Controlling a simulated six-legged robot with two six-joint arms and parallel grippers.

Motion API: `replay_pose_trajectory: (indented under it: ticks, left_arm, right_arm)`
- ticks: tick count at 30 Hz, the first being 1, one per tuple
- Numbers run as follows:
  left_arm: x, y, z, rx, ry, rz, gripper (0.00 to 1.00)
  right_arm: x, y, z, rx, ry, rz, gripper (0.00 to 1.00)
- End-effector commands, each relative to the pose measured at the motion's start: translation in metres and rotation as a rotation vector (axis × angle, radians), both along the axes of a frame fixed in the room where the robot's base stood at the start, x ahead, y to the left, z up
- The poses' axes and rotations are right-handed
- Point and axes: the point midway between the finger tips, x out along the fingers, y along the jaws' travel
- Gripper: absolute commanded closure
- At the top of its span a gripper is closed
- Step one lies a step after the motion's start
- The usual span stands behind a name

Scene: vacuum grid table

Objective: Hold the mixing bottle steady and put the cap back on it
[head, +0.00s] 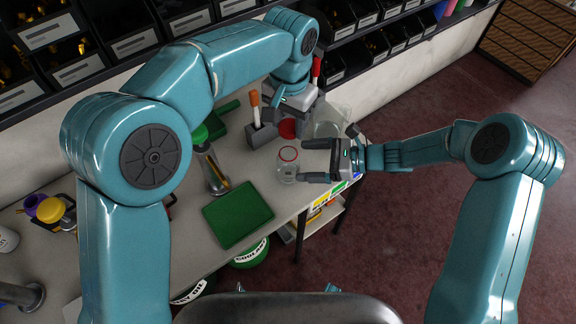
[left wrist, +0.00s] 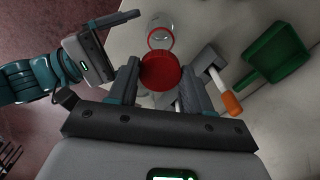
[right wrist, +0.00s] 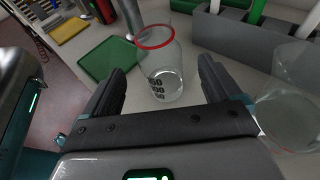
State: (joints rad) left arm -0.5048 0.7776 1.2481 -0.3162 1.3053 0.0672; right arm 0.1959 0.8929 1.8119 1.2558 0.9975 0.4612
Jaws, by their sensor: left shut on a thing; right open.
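The mixing bottle (head: 288,168) is clear, with a red ring at its open top, and stands upright near the table's right edge. Dark volume marks show on it in the right wrist view (right wrist: 162,78). My left gripper (left wrist: 160,78) is shut on the red cap (left wrist: 161,70). In the head view the cap (head: 288,128) is behind the bottle, apart from it. My right gripper (head: 308,160) is open beside the bottle, coming from the right. In the right wrist view the bottle appears between its fingers; I cannot tell whether they touch it.
A green tray (head: 238,214) lies left of the bottle. A grey block (head: 260,135) with an orange-topped tool stands behind it. A clear glass vessel (right wrist: 292,105) is close to my right gripper. A metal cylinder (head: 213,175) stands to the left. Parts bins line the back.

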Motion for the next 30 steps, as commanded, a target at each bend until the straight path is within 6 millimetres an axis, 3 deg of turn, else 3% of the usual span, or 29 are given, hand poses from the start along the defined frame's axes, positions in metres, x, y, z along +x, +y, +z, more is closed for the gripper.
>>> replay_pose_trajectory:
  ticks: [3, 9, 22, 23, 27, 30]
  left_arm:
    - [0.000, 0.002, 0.000, 0.000, 0.000, 0.001, 0.78]
    - [0.001, 0.003, 0.000, 0.000, 0.000, 0.001, 0.78]
    - [0.000, 0.003, 0.000, 0.000, 0.000, 0.001, 0.78]
    - [0.000, 0.003, 0.000, 0.000, 0.000, 0.001, 0.78]
    - [0.000, 0.002, 0.000, 0.000, 0.000, 0.001, 0.78]
    - [0.000, 0.002, 0.000, 0.000, 0.000, 0.001, 0.78]
  right_arm:
    - [0.003, 0.023, -0.007, 0.001, 0.001, 0.003, 0.09]
    - [0.007, 0.048, -0.014, 0.001, 0.000, 0.002, 0.09]
    - [0.009, 0.055, -0.016, 0.000, -0.001, 0.000, 0.09]
    - [0.009, 0.055, -0.016, 0.000, -0.001, 0.000, 0.16]
    - [0.009, 0.055, -0.016, 0.000, -0.001, 0.000, 0.61]
    - [0.009, 0.055, -0.016, 0.000, 0.000, 0.000, 0.88]
